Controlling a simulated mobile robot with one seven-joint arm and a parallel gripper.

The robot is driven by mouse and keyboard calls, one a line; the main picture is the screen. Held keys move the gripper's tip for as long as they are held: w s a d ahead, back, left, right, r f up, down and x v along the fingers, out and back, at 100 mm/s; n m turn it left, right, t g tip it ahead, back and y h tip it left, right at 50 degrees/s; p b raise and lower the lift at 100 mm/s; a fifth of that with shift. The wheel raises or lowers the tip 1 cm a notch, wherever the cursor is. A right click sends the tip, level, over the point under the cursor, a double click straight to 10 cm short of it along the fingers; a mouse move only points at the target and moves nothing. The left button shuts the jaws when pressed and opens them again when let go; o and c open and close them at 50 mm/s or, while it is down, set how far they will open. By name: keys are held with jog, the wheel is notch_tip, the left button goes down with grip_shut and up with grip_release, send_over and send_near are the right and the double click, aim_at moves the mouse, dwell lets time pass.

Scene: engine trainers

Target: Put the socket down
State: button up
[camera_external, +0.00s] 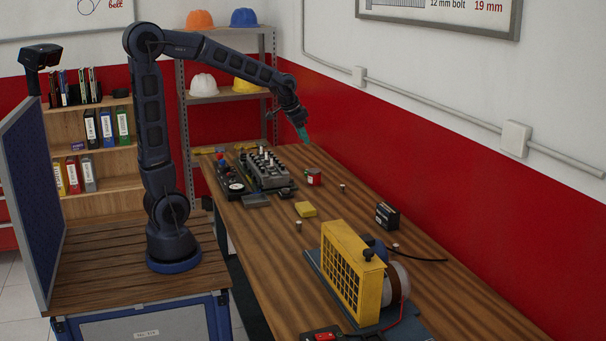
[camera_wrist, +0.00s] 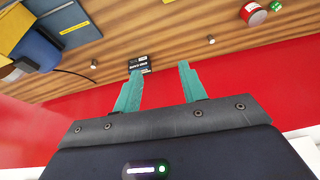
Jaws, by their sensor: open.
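My gripper (camera_external: 303,134) is raised above the far part of the long wooden table. In the wrist view its two teal fingers (camera_wrist: 160,71) are spread apart with nothing between them. Small silver socket-like cylinders stand on the table: one (camera_external: 342,187) right of the red can, one (camera_external: 298,225) in front of the yellow block, and one (camera_external: 395,247) by the black box. Two such cylinders show in the wrist view, one (camera_wrist: 211,40) right of the fingers and one (camera_wrist: 93,64) left. I cannot tell which is the task's socket.
A grey engine block (camera_external: 264,168) stands at the table's far left. The red can (camera_external: 314,177), yellow block (camera_external: 305,209) and black box (camera_external: 387,215) stand mid-table. A yellow-framed trainer (camera_external: 350,270) fills the near part. The red wall (camera_external: 440,160) borders the right edge.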

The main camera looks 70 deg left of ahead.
jog(key=s+d, duration=0.4)
jog(key=s, duration=0.9)
jog(key=s+d, duration=0.4)
jog(key=s, duration=1)
jog(key=shift+s+d+r, duration=0.2)
jog(key=shift+s+r, duration=0.1)
jog(key=shift+r, duration=0.15)
jog(key=shift+o, duration=0.5)
jog(key=shift+w, duration=0.1)
jog(key=m+g+h, duration=0.4)
jog(key=m+h, duration=0.1)
jog(key=m, duration=1.2)
send_over(299, 222)
jog(key=a, duration=0.4)
notch_tip(299, 222, down, 24)
jog(key=shift+x, duration=5.35)
jog(key=shift+s+a, duration=0.1)
jog(key=shift+s, duration=0.15)
